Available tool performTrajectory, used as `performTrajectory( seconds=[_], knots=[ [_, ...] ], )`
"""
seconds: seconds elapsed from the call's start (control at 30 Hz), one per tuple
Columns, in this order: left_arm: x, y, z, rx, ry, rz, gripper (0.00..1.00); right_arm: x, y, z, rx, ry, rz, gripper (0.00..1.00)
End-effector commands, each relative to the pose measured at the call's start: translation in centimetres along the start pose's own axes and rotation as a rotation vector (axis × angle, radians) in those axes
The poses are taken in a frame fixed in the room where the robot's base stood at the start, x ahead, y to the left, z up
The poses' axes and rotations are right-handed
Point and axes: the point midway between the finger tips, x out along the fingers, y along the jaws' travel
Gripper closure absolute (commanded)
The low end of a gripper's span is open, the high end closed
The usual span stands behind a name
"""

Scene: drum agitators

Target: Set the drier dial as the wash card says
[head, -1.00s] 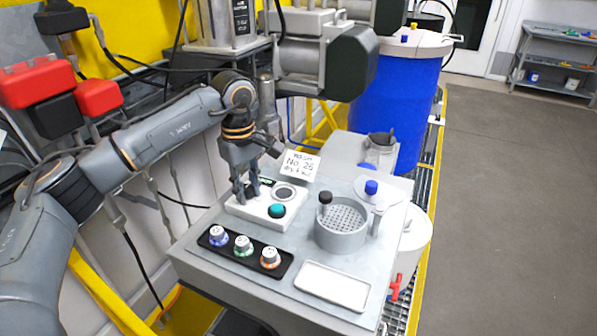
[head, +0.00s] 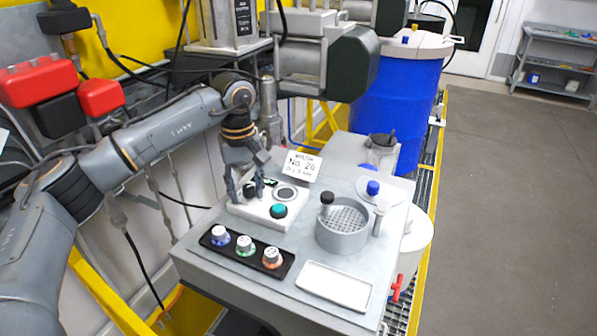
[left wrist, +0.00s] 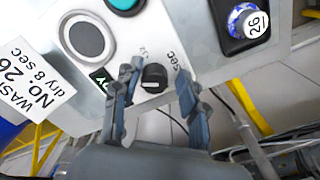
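The wash card (head: 303,166) stands behind the drier; it also shows in the left wrist view (left wrist: 32,82) and reads "WASH No 26 dry 8 sec". The drier (head: 246,211) is a white box with a round grey plate, a teal button (head: 278,211) and a small green-lit display (left wrist: 101,78). Its black dial (left wrist: 154,76) has a light pointer mark, with "sec" printed beside it; the exact setting is too small to read. My left gripper (left wrist: 158,84) is open, pointing down, one finger on each side of the dial, apparently apart from it. My right gripper is not shown.
A black strip with several numbered knobs (head: 245,244) lies in front of the drier. To the right are a grey perforated cup (head: 343,232) with a black-topped handle, a white tray (head: 333,285) and a blue-topped lid (head: 373,188). A blue drum (head: 397,105) stands behind.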

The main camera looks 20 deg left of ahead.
Motion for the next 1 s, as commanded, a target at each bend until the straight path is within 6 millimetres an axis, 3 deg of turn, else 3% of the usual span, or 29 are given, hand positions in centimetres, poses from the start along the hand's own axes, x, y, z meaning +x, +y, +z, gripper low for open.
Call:
performTrajectory(
  seconds=[0.6, 1.0],
  knots=[
    [-5.8, 0.1, 0.1, 0.001, 0.002, 0.005, 0.58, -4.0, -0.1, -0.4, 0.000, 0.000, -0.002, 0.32],
    [-6.1, 0.1, 0.1, 0.001, 0.002, 0.005, 0.58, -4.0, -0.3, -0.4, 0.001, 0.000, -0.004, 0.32]
  ],
)
